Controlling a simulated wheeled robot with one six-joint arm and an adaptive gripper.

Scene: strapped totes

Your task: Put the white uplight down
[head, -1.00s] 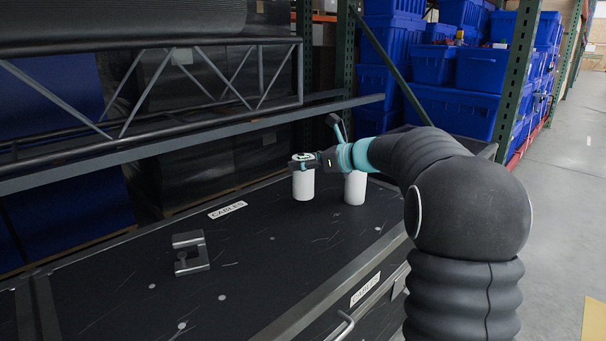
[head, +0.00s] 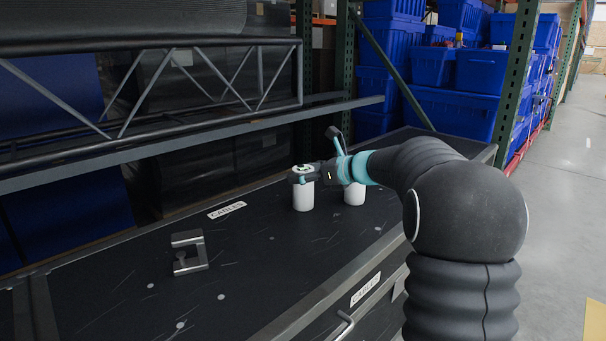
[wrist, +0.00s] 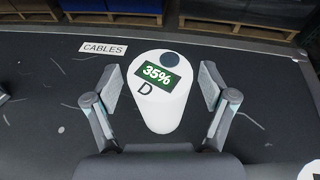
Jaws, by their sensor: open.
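The white uplight (head: 303,194) is a white cylinder standing upright on the black case lid (head: 125,275). In the wrist view the uplight (wrist: 160,105) shows a green 35% display, a dark round spot and the letter D on top. My gripper (head: 303,171) is at its top in the head view. In the wrist view my gripper (wrist: 155,88) is open, one finger on each side of the uplight, with visible gaps between fingers and body.
A second white cylinder (head: 355,194) stands to the right, partly behind my arm; its edge shows bottom right in the wrist view. A grey metal clamp (head: 189,252) lies on the lid at left. A CABLES label (head: 227,210) is behind. A truss (head: 150,95) spans the back left.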

